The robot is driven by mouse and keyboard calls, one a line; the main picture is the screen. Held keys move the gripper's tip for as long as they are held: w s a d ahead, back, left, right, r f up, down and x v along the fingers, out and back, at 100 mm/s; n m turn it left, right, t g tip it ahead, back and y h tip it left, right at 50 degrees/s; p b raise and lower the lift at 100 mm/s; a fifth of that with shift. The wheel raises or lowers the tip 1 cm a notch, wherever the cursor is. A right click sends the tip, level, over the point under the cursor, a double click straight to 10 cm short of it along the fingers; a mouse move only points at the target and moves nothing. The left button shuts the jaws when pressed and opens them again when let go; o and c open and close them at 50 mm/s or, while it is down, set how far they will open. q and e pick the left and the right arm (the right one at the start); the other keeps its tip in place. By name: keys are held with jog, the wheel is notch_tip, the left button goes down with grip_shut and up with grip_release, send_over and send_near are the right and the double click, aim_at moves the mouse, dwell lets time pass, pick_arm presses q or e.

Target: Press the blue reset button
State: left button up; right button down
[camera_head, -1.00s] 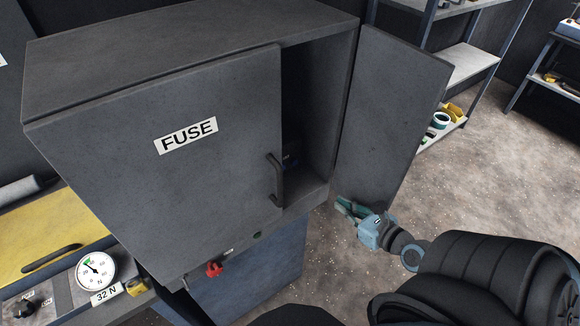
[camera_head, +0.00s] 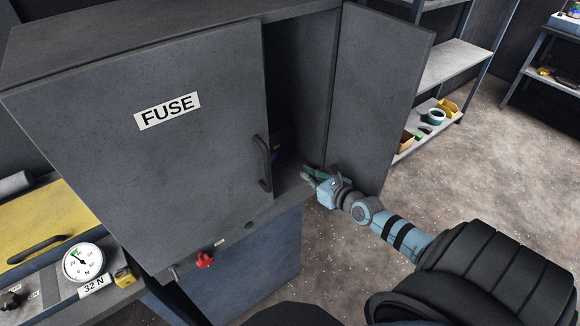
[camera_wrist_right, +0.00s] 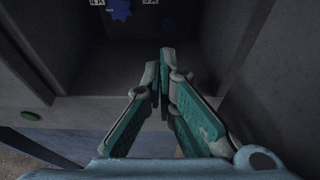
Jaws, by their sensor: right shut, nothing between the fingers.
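The grey fuse cabinet (camera_head: 190,75) has its left door nearly closed and its right door (camera_head: 378,95) swung open. My left gripper is not in view.
The left door's handle (camera_head: 263,165) stands out left of the opening. A green button (camera_head: 248,225) and a red knob (camera_head: 204,260) are on the cabinet's lower front. A gauge (camera_head: 84,263) is at left. Shelves (camera_head: 452,65) stand behind; the floor at right is clear.

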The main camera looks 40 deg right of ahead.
aim_at(292, 171)
jog(key=b+x, duration=0.2)
jog(key=x, duration=0.2)
jog(key=b+x, duration=0.2)
jog(key=x, duration=0.2)
jog(key=shift+w+r, duration=0.15)
jog(key=shift+r, duration=0.05)
jog(key=shift+w, duration=0.55)
jog(key=shift+w+r, duration=0.1)
